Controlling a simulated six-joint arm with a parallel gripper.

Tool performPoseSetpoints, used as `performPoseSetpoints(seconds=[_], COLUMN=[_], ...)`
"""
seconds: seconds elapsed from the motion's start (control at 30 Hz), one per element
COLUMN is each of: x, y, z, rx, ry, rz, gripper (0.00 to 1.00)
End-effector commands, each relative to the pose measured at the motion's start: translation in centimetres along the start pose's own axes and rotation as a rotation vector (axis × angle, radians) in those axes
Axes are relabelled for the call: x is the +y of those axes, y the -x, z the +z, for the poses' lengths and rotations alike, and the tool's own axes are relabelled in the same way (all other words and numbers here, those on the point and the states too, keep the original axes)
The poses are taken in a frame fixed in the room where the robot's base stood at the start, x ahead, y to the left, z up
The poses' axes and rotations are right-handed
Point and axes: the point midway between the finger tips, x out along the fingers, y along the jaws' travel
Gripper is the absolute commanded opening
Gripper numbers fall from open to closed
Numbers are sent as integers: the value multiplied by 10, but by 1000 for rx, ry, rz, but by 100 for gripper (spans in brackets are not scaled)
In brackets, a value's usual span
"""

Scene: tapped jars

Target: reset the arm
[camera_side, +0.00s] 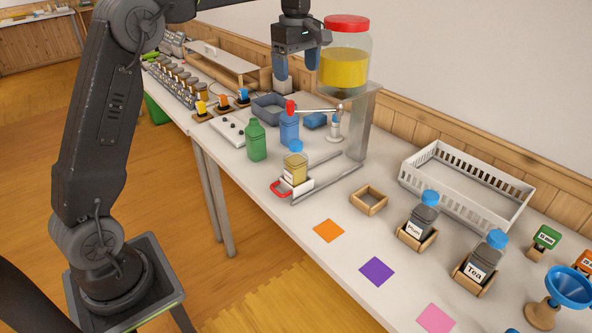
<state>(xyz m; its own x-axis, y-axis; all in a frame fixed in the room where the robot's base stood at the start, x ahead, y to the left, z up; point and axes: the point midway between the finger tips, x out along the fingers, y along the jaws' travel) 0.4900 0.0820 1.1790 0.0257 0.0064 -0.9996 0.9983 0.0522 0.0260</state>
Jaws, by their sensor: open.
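My gripper (296,66) hangs in the air at the upper middle, left of the big jar (344,68). Its two blue-tipped fingers point down, are apart and hold nothing. The big jar has a red lid and yellow contents and stands on a grey metal stand (360,125). A tap lever with a red knob (290,107) shows below my gripper. A small jar (295,168) with a blue lid and yellow contents stands on a sliding carriage with a red handle (281,188).
A green bottle (256,142) and a blue bottle (289,128) stand near the tap. Jars labelled Plum (422,218) and Tea (482,262) sit in wooden holders, before a white basket (465,190). A blue funnel (567,287) stands at the right. Orange (328,230), purple (377,271) and pink (436,318) squares lie flat.

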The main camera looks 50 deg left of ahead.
Motion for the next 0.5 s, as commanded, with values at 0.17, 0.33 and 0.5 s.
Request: performPoseSetpoints(seconds=[0.17,0.33,0.5], x=[-52,-115,-181], y=[27,34,22], z=[36,67,91], rx=[28,79,153], ry=[-311,-649,-984], rz=[91,180,263], gripper=[85,85,85])
